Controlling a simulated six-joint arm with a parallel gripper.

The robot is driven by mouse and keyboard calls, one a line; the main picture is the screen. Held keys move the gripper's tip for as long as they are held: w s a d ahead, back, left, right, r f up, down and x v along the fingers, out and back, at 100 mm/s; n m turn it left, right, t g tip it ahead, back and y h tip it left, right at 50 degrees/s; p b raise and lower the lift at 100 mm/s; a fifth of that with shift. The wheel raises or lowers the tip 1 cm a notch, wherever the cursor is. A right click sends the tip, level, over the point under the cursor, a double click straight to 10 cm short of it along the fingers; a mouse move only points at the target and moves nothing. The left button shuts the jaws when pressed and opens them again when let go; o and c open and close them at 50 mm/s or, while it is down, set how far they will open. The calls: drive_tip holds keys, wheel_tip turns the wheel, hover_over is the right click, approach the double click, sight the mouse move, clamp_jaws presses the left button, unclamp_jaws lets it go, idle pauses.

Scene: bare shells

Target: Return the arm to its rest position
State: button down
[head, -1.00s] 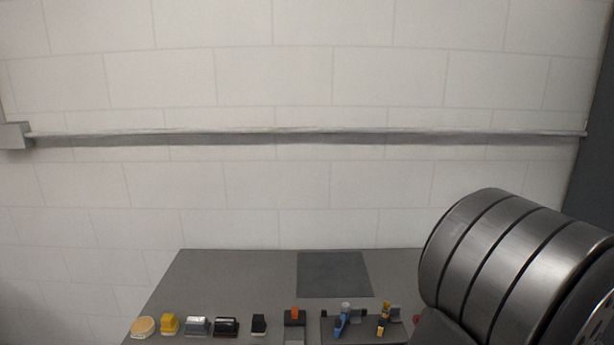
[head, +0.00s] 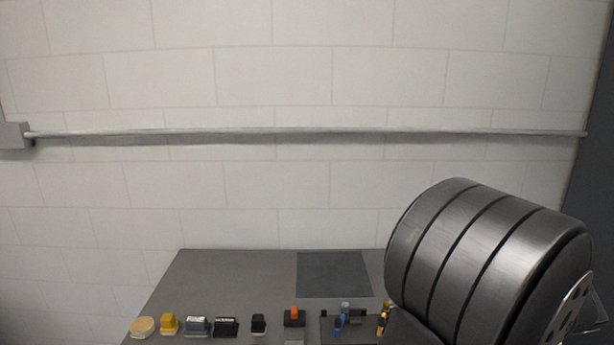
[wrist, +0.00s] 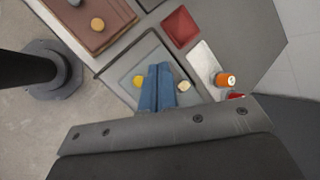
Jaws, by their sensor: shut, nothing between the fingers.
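My gripper shows in the wrist view as two blue fingers (wrist: 159,70) side by side, pressed together with nothing between them. It hangs over a grey tray-like square (wrist: 128,69) on the table, with a yellow round piece (wrist: 138,81) to its left and a pale yellow piece (wrist: 184,86) to its right. I cannot tell the height above them. In the head view only a thick metallic link of my arm shows, at the lower right; the gripper is out of that view.
The grey table (head: 230,275) holds a row of small items along its near side: a tan disc (head: 143,327), a yellow block (head: 169,324) and several dark ones. A dark square mat (head: 333,274) lies bare behind them. The wrist view shows a red square tray (wrist: 181,27) and an orange-capped piece (wrist: 226,79).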

wheel_tip(320, 180, up, 11)
drive_tip(key=n+g+h, duration=0.3)
drive_tip(key=n+g, duration=0.1)
drive_tip(key=g, duration=0.3)
drive_tip(key=shift+d+f, duration=0.15)
drive_tip(key=shift+d, duration=0.15)
idle(0.9)
idle(0.4)
